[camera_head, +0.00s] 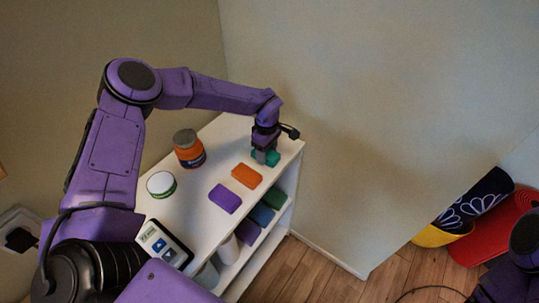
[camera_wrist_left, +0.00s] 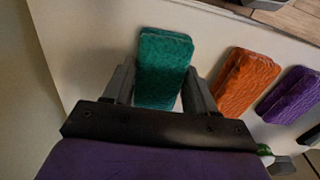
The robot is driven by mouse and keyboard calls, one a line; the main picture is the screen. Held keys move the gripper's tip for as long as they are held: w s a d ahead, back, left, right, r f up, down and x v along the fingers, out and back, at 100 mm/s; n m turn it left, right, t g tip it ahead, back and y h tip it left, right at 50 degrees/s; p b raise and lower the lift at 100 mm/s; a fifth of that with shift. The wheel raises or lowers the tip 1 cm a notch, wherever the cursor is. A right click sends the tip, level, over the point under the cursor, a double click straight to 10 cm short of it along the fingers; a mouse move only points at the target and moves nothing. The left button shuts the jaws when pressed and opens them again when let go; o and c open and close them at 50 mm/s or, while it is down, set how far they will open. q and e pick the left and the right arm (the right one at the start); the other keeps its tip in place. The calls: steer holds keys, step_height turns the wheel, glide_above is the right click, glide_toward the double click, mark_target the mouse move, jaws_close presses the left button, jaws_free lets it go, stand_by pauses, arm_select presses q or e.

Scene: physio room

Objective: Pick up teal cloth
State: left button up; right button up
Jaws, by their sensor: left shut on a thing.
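The teal cloth (camera_head: 272,158) is a folded block on the white shelf top, near its far right corner in the head view. My left gripper (camera_head: 265,155) points down at it. In the left wrist view, the teal cloth (camera_wrist_left: 164,65) lies between the two fingers of my left gripper (camera_wrist_left: 160,88), which is shut on it. I cannot tell whether the cloth is clear of the shelf top. Of my right arm only a part shows at the right edge of the head view; its gripper is not visible.
An orange cloth (camera_head: 246,176) and a purple cloth (camera_head: 225,198) lie close by on the white shelf (camera_head: 205,222). A wall stands behind.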

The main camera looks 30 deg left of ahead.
mark_target(268, 154)
arm_select(q)
steer(key=shift+r, duration=0.35)
steer(key=r, duration=0.1)
steer(key=r+b, duration=0.1)
steer(key=shift+s+d+r, duration=0.15)
steer(key=shift+d+r, duration=0.1)
steer(key=shift+r, duration=0.1)
steer(key=s+d+r+b, duration=0.4)
steer(key=s+d+r, duration=0.3)
steer(key=s+r, duration=0.2)
steer(key=shift+s+d+r+b, duration=0.25)
steer(key=shift+s+d+b, duration=0.1)
steer(key=shift+s, duration=0.7)
